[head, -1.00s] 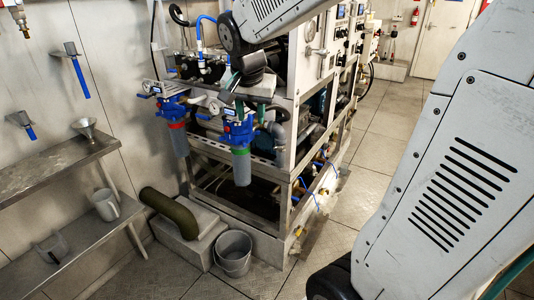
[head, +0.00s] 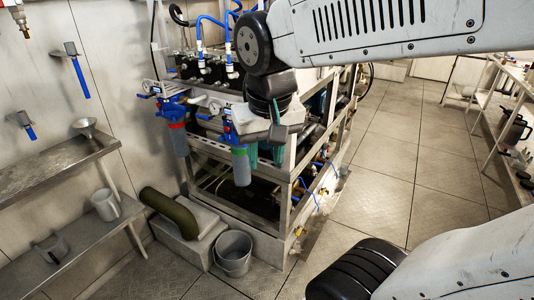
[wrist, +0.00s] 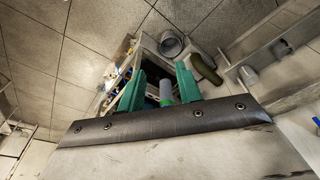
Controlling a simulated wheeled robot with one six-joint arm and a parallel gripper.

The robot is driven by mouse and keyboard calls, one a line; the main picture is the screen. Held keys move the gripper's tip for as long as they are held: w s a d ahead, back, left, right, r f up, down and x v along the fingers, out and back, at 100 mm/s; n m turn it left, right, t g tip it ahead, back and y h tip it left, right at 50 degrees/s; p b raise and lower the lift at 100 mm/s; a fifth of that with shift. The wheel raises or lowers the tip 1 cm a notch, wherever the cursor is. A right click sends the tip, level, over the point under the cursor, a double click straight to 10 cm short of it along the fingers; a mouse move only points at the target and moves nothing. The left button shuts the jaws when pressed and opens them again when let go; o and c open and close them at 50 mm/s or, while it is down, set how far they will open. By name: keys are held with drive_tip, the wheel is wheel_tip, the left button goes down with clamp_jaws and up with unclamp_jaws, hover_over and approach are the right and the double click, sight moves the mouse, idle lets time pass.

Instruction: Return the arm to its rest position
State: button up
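My gripper (head: 265,156) hangs in front of the watermaker frame in the head view, its green fingers pointing down near the blue-topped filters. In the wrist view my gripper (wrist: 160,84) shows two green fingers standing apart. A grey filter bowl (wrist: 165,93) shows between them in the background, and I see nothing held. My arm's forearm (head: 390,28) crosses the top right of the head view, roughly level. A lower arm link (head: 465,262) fills the bottom right corner.
The watermaker frame (head: 290,205) stands mid-picture, with a filter (head: 241,165) close to my gripper. Metal shelves (head: 60,165) line the left wall. Tiled floor (head: 400,180) is clear to the right.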

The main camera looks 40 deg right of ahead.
drive_tip(key=shift+s+a, duration=0.1)
drive_tip(key=shift+s, duration=0.1)
drive_tip(key=s+a+f+n+y, duration=0.1)
drive_tip(key=s+a+f+n, duration=0.1)
drive_tip(key=s, duration=0.5)
drive_tip(key=shift+a+n+g, duration=0.25)
drive_tip(key=shift+n+g, duration=0.15)
drive_tip(key=shift+n, duration=0.4)
